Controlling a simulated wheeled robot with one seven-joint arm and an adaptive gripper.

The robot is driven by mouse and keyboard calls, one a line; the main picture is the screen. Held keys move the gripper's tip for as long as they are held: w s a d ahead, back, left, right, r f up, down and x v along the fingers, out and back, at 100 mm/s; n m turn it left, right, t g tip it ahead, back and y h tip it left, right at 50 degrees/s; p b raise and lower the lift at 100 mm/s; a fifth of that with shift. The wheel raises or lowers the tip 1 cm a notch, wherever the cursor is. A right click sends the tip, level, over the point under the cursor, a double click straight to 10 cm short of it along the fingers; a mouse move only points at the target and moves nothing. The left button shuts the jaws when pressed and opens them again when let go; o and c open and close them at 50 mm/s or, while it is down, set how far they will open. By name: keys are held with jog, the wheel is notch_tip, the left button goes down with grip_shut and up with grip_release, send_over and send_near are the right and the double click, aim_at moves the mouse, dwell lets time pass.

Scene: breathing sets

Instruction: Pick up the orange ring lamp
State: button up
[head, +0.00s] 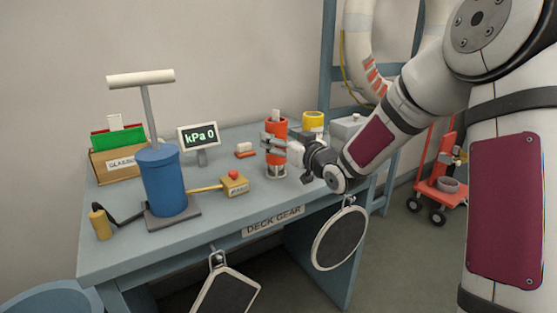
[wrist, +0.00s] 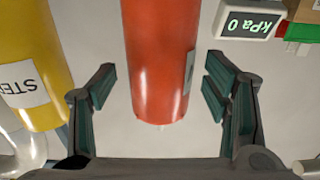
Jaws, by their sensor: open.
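The orange ring lamp is an upright orange-red cylinder (head: 277,128) with a metallic lower part, standing near the right end of the blue-grey table. In the wrist view the orange cylinder (wrist: 160,60) fills the middle, between my fingers. My gripper (head: 271,147) reaches in from the right at about mid-height of the lamp, a finger crossing in front of it. In the wrist view my gripper (wrist: 157,75) is open, with a visible gap on each side of the cylinder. The far side of the lamp is hidden.
A yellow cylinder (head: 313,121) stands close behind and right of the lamp; it is labelled in the wrist view (wrist: 38,60). A kPa display (head: 198,137), a small orange-and-white block (head: 245,150), a red-button box (head: 234,184) and a blue pump (head: 162,180) stand to the left.

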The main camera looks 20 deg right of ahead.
jog(key=shift+w+a, duration=0.2)
jog(key=shift+w, duration=0.35)
jog(key=c, duration=1.6)
grip_shut()
jog(key=shift+r, duration=0.1)
